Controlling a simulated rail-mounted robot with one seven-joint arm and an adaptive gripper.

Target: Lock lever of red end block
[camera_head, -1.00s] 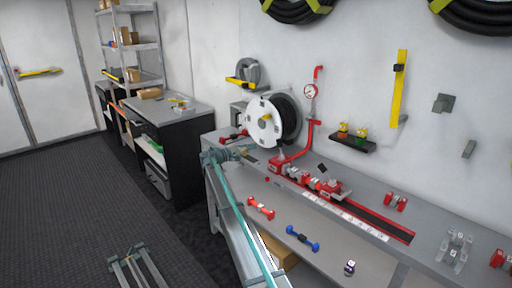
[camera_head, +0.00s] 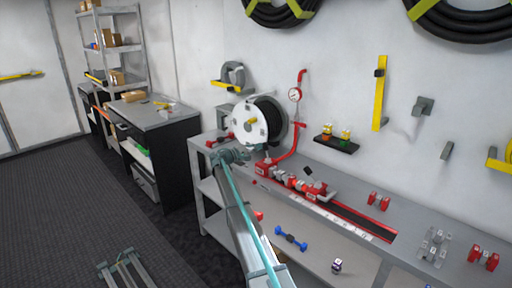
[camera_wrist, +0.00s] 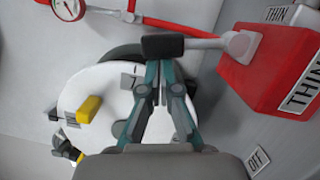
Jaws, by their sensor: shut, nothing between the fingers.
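The red end block (camera_head: 265,169) sits at the left end of the rail on the workbench. In the wrist view the red end block (camera_wrist: 268,62) is large at the upper right, with white labels reading THIN. Its lever (camera_wrist: 205,44) is a pale shaft pointing left from the block, ending in a black grip. My gripper (camera_wrist: 165,64) is shut and empty, its fingertips just below the black grip; I cannot tell whether they touch it. In the head view my gripper (camera_head: 238,156) is left of the block, small and hard to make out.
A white hose reel (camera_head: 248,124) stands behind my gripper. A red pipe with a gauge (camera_head: 295,95) rises behind the block. Grey and red fittings (camera_head: 297,183) sit along the rail. A blue dumbbell-shaped part (camera_head: 291,238) lies on the bench front. An OFF label (camera_wrist: 258,160) lies near the block.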

